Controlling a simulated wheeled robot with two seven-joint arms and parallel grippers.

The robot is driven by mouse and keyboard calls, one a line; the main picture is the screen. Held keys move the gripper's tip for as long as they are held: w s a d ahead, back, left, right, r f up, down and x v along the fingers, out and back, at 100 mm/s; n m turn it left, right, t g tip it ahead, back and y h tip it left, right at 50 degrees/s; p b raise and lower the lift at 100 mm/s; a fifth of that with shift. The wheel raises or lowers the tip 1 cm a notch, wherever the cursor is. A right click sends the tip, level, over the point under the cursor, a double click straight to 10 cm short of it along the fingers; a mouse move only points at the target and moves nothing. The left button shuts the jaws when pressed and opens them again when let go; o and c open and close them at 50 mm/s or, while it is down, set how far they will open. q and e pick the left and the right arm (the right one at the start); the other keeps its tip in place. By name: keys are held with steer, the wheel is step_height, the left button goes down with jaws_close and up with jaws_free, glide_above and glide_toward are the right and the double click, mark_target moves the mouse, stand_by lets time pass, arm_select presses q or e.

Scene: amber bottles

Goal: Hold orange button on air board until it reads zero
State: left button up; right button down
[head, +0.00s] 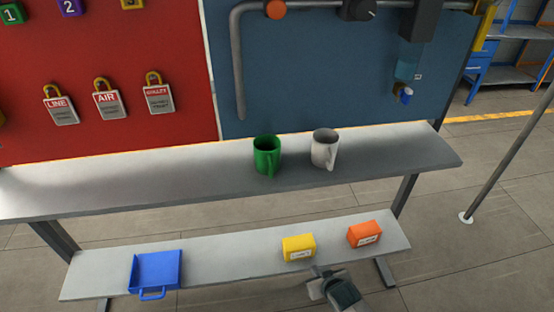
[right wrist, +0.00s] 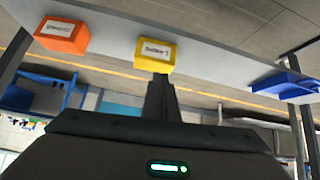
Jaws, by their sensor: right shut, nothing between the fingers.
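The blue air board (head: 310,70) stands upright at the back right in the head view. A round orange button (head: 275,9) sits near its top edge, beside a grey pipe and a black knob (head: 358,9). No reading is legible in these views. My right gripper (head: 317,271) is low at the front edge of the lower shelf, far below the button. It is shut and empty, its tip close to a yellow box (head: 298,248). In the right wrist view my shut fingers (right wrist: 162,80) point at the yellow box (right wrist: 155,53); contact cannot be told. My left gripper is not in view.
A green mug (head: 266,155) and a white mug (head: 324,148) stand on the upper shelf (head: 180,178) below the boards. An orange box (head: 364,234) and a blue tray (head: 155,270) are on the lower shelf. A red board (head: 100,60) with padlocks stands left.

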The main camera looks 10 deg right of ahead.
steer(key=w+a+r+t+y+p, duration=0.1)
steer(key=w+a+r+t, duration=0.15)
steer(key=r, duration=1.35)
steer(key=w+a+r+t+y, duration=0.1)
steer(key=w+r+t, duration=0.25)
steer(key=r, duration=1.25)
steer(key=w+a+r+t+y+p, duration=0.15)
steer(key=w+r, duration=0.25)
steer(key=r, duration=1.2)
steer(key=s+a+r+n+t+y, duration=0.1)
steer(key=s+r, duration=0.1)
steer(key=r, duration=0.7)
steer(key=s+a+r+n+t+y, duration=0.1)
steer(key=s+a+r+t+y, duration=0.1)
steer(key=r, duration=0.7)
steer(key=s+a+r+t+y, duration=0.1)
steer(key=s+r+t+y, duration=0.1)
steer(key=r, duration=0.7)
steer(key=shift+s+a+n+b, duration=0.3)
steer(key=shift+s+a+n, duration=0.1)
steer(key=shift+s, duration=0.05)
steer(key=shift+w+t, duration=0.1)
steer(key=shift+t, duration=0.15)
steer(key=b, duration=0.2)
glide_toward(276, 8)
step_height(276, 8, up, 4)
steer(key=w+a, duration=0.2)
steer(key=a, duration=0.1)
steer(key=shift+w+d+f, duration=0.1)
steer(key=shift+w, duration=0.55)
